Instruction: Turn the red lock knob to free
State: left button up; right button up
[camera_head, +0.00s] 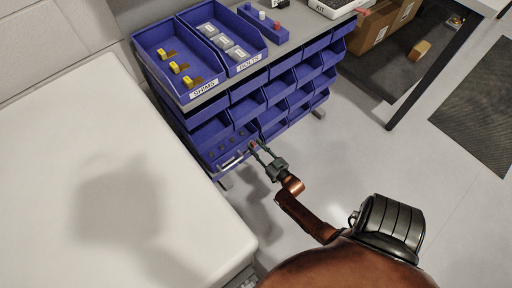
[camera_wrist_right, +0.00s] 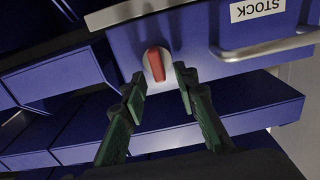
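The red lock knob (camera_wrist_right: 156,64) sits on a round pale base on the blue drawer front (camera_wrist_right: 205,62) in the right wrist view. Its red bar stands nearly upright in that picture. It also shows as a tiny red spot in the head view (camera_head: 252,146). My right gripper (camera_wrist_right: 160,83) is open, its two fingertips apart and just below the knob in the wrist view, one toward each side. Nothing is between the fingers; I cannot tell whether a fingertip touches the knob. In the head view the right gripper (camera_head: 258,151) is at the drawer's right end. My left gripper is not in view.
A metal handle (camera_wrist_right: 265,46) and a STOCK label (camera_wrist_right: 258,9) are beside the knob. Blue bins (camera_head: 273,86) fill the rack around the drawer. A white surface (camera_head: 110,180) stands at left. Floor (camera_head: 370,150) is clear to the right.

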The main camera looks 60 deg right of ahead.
jog(key=shift+c, duration=0.7)
grip_shut()
